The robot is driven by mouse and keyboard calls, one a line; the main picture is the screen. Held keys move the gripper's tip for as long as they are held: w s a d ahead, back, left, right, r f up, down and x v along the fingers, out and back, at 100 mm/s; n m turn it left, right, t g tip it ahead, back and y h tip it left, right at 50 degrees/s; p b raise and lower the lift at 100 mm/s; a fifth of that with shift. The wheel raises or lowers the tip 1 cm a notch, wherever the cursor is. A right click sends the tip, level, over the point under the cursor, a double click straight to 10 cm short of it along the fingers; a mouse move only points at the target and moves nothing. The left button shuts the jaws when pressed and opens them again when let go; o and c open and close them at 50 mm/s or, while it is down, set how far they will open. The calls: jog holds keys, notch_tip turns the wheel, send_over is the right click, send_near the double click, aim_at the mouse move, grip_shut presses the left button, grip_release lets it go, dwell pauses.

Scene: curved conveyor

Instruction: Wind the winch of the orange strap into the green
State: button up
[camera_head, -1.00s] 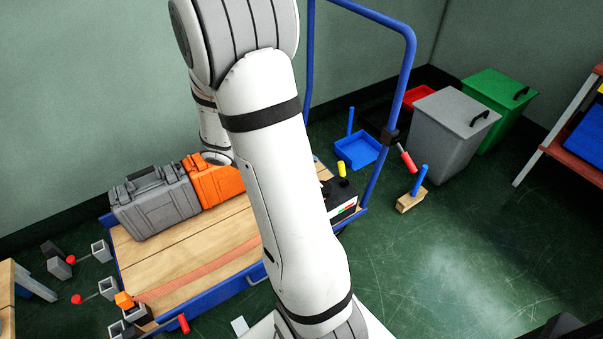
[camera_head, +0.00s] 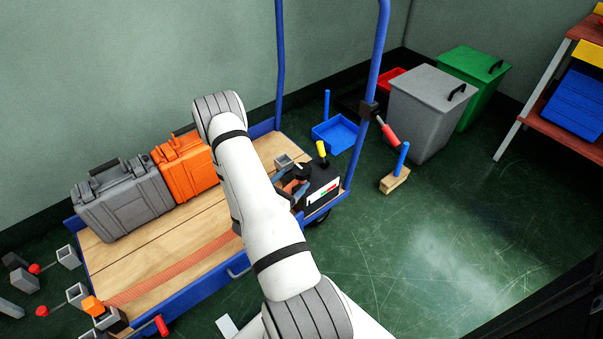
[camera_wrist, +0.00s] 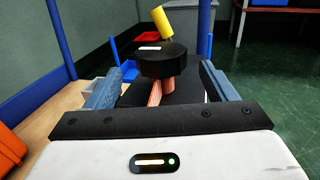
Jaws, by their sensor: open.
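The orange strap (camera_head: 170,268) lies across the wooden deck of a blue trolley, toward the winch (camera_head: 319,191) at its right end. The winch is a black box with a yellow-topped lever (camera_head: 321,148) and a small gauge (camera_head: 328,190) with red, white and green colours. My gripper (camera_wrist: 160,72) is open in the wrist view. Its two blue-grey fingers stand left and right of a black round knob (camera_wrist: 168,60), with orange strap showing below it. I cannot tell whether the fingers touch it. In the head view my arm partly hides the winch and the strap's end.
A grey case (camera_head: 122,200) and an orange case (camera_head: 184,165) stand on the trolley deck's rear side. The trolley's blue handle frame (camera_head: 374,60) rises beside the winch. A blue tray (camera_head: 336,134), grey bin (camera_head: 425,110) and green bin (camera_head: 486,75) stand beyond.

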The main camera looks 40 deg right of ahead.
aim_at(307, 165)
jog(key=d, duration=0.2)
jog(key=d+b, duration=0.1)
jog(key=d, duration=0.1)
jog(key=w+d+b, duration=0.1)
jog(key=d, duration=0.2)
jog(key=shift+c, duration=0.2)
jog(key=c, duration=0.9)
jog(key=shift+a, duration=0.35)
jog(key=shift+c, duration=0.3)
jog(key=shift+w+d+r+m+g, duration=0.1)
jog(key=shift+d+m+g, duration=0.25)
jog(key=shift+g, duration=0.15)
